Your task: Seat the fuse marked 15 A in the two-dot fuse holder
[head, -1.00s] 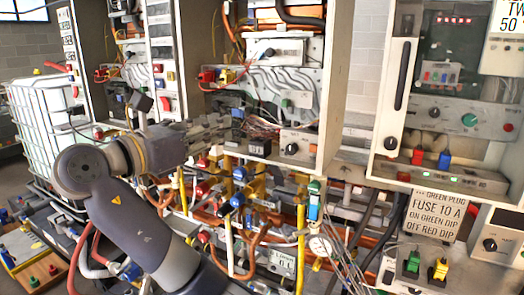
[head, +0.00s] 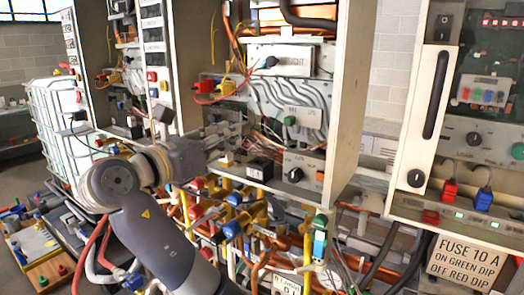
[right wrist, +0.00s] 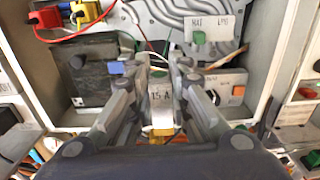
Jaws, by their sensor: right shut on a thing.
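My right gripper (right wrist: 158,100) is shut on a pale fuse marked 15 A (right wrist: 159,88), which stands between its fingers in the right wrist view. In the head view the same gripper (head: 230,143) is inside the open middle cabinet (head: 345,110), above its lower ledge, and the fuse is too small to make out clearly. A black block (head: 262,168) sits on that ledge, below and to the right of the gripper. I cannot make out a two-dot mark or identify the fuse holder. My left gripper is out of view.
A panel with a black knob (head: 295,175) stands right of the black block. Grey corrugated hoses and a green knob (head: 290,120) are behind. Red and yellow plugs (right wrist: 85,10) with a red wire are at upper left of the wrist view. Pipes and valves crowd below.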

